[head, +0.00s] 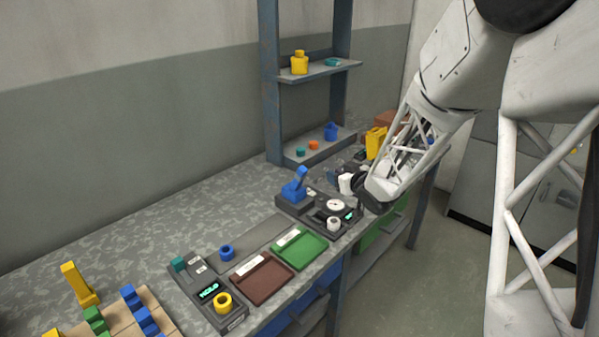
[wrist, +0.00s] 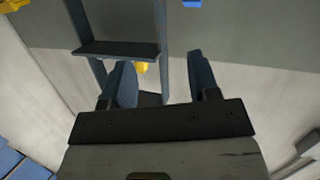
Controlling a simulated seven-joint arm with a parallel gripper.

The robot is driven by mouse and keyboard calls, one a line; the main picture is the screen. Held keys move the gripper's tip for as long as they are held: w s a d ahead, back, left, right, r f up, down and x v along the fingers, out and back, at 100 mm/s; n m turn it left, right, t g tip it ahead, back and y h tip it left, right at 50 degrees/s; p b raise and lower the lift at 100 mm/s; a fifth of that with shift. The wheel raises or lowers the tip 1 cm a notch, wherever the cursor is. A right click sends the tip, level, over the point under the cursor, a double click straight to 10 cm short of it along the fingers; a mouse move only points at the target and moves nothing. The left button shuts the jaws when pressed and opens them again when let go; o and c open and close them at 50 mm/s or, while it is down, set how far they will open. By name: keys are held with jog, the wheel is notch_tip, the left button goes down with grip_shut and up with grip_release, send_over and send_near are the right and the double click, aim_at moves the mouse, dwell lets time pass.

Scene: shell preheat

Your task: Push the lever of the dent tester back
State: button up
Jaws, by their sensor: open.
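The dent tester (head: 313,208) is a dark base unit on the bench. It carries a blue lever (head: 298,181) at its back left, a round white dial (head: 336,206) and a small green display. The lever's upper arm leans up to the right. My gripper (head: 362,189) is beside the tester's right end, apart from the lever; its fingers are hard to make out in the head view. In the wrist view my gripper (wrist: 164,82) shows two spread fingers with nothing between them. I cannot make out the tester in the wrist view.
A grey-white cup (head: 333,224) is on the tester's front; a white cylinder (head: 345,183) stands close to my gripper. A blue shelf rack (head: 272,95) rises behind. Green (head: 311,249) and brown (head: 275,286) trays lie in front left.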

aim_at(304, 176)
jog(key=w+a+f+n+y, duration=0.2)
jog(key=a+f+y, duration=0.1)
jog(key=f+y, duration=0.2)
jog(key=shift+w+f+g+y, duration=0.25)
jog(key=shift+f+g+y, duration=0.15)
jog(key=shift+f, duration=0.5)
jog(key=shift+w+a, duration=0.1)
jog(key=shift+a, duration=0.1)
jog(key=shift+x, duration=5.85)
grip_shut()
